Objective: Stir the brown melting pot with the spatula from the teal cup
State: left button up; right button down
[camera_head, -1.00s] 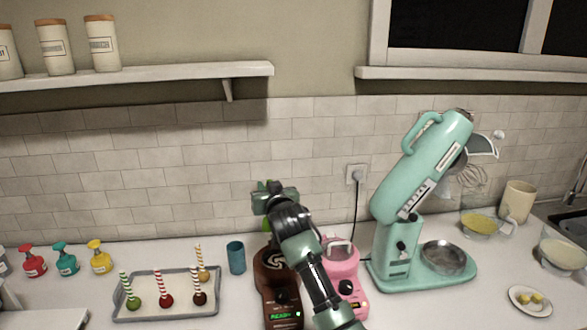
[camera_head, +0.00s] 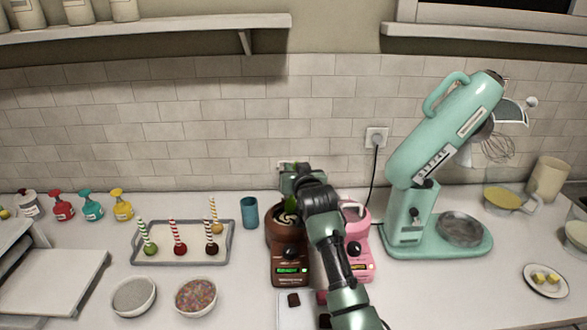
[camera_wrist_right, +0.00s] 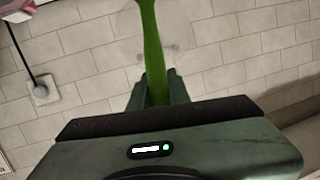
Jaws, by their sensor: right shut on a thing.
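The brown melting pot (camera_head: 290,270) stands on the counter with a lit green display and dark and pale swirled contents. My right gripper (camera_head: 296,178) is above its back rim, shut on the green spatula (camera_head: 290,205). The spatula's lower part points down into the pot opening; how deep it reaches is hidden. In the right wrist view the green handle (camera_wrist_right: 152,50) sits between the fingers (camera_wrist_right: 158,92). The teal cup (camera_head: 250,213) stands upright left of the pot, with nothing seen sticking out. My left gripper is not in view.
A pink melting pot (camera_head: 359,262) stands close right of the brown one, partly behind my right arm. A teal stand mixer (camera_head: 408,240) is farther right. A tray (camera_head: 226,258) of cake pops and bowls of toppings (camera_head: 196,297) lie left. A chocolate piece (camera_head: 293,299) lies in front.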

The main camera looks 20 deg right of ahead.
notch_tip(320, 180, down, 6)
jog(key=shift+a+r+b, duration=0.1)
jog(key=shift+b, duration=1.1)
jog(key=shift+f, duration=0.6)
